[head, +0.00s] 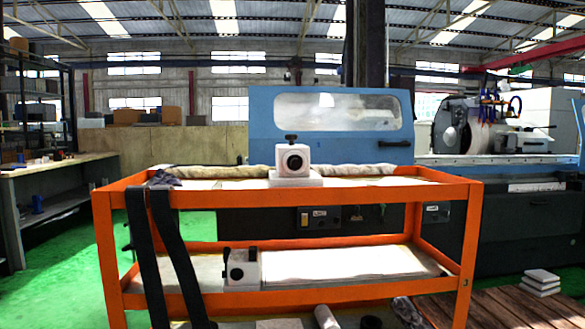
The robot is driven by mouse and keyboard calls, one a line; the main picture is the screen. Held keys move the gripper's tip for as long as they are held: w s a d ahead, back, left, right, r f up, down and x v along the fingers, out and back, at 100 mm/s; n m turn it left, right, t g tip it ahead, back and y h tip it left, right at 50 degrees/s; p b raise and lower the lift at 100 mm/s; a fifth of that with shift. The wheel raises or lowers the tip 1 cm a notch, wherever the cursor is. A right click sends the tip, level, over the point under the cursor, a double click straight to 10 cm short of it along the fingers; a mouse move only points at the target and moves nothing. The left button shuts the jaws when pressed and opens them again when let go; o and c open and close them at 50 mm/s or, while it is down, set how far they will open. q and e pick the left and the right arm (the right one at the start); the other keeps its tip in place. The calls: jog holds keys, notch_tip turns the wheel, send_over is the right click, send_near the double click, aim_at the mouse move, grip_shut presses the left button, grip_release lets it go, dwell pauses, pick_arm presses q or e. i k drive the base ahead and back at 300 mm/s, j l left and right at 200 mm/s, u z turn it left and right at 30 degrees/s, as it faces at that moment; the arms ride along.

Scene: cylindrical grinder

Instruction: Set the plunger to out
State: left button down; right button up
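A white block-shaped device (301,162) with a round black face stands upright on the top shelf of an orange cart (378,190). A black knob on a short stem (291,139) sticks up from its top; this may be the plunger. A similar white device (249,270) stands on the lower shelf, with a black knob (227,257) at its left side. I cannot tell from this view which knob is the plunger or how far either is pulled out. Neither of my grippers is in view, and nothing touches the two devices.
Dark straps (172,250) hang over the cart's front left. A blue grinder (429,155) with a windowed door stands behind the cart. A workbench (60,165) is at the left. White blocks (541,282) lie on wooden slats at the right. Green floor is clear at the left.

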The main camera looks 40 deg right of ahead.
aim_at(295, 163)
jog(key=k+l, duration=0.25)
jog(key=l, duration=0.15)
jog(key=k+l, duration=0.25)
jog(key=l, duration=0.15)
jog(key=k+l, duration=0.2)
jog(key=l, duration=0.2)
